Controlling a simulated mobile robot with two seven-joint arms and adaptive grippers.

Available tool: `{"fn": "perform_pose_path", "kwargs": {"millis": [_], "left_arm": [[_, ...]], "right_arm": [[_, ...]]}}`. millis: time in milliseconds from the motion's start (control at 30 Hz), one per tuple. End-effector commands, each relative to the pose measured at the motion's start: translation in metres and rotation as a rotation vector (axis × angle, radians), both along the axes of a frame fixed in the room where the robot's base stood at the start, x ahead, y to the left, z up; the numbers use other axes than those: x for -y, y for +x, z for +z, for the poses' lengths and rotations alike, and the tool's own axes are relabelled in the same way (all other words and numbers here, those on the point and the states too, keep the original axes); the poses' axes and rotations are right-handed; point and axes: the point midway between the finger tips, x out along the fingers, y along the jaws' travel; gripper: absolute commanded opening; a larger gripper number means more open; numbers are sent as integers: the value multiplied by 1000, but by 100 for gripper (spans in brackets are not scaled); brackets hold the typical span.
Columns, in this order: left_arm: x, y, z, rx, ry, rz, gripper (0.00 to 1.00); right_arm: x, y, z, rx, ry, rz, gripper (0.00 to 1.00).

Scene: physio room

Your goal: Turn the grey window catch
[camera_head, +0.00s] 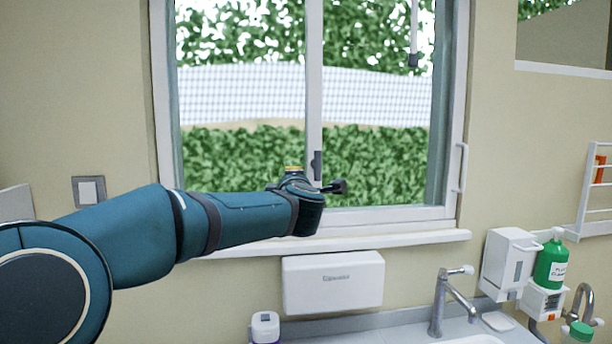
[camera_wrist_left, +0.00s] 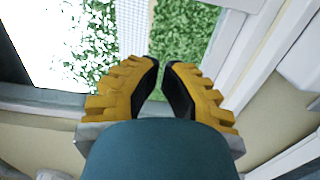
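The grey window catch (camera_head: 317,165) is a small dark grey upright piece on the window's white middle bar in the head view. My left arm reaches in from the left, and its wrist is in front of the window just below the catch. In the head view only a bit of yellow of my left gripper (camera_head: 293,169) shows above the wrist, just left of the catch. In the left wrist view my left gripper (camera_wrist_left: 163,64) has yellow fingers with black pads, a narrow gap between the tips and nothing seen in it. I cannot make out the catch there. My right gripper is not in view.
The window sill (camera_head: 400,238) runs under my wrist. A white wall box (camera_head: 333,282) and a tap (camera_head: 447,300) are below it. A white window handle (camera_head: 461,168) is at the right frame. A dispenser with a green bottle (camera_head: 552,263) hangs at the right.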

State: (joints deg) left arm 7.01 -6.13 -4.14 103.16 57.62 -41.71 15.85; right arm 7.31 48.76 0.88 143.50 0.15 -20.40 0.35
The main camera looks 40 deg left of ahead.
Motion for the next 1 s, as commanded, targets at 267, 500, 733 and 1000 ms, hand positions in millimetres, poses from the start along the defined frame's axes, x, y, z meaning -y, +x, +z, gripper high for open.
{"fn": "perform_pose_path", "kwargs": {"millis": [267, 500, 733, 1000], "left_arm": [[-36, 32, -1, -2, 1, 2, 0], [-71, 62, -1, -3, 1, 2, 0], [-55, 90, 0, -1, 1, -3, 0], [-51, 98, 0, -2, 1, -1, 0]], "right_arm": [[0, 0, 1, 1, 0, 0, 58], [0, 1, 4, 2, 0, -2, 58], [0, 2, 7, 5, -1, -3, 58], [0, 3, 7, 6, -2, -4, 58]]}}
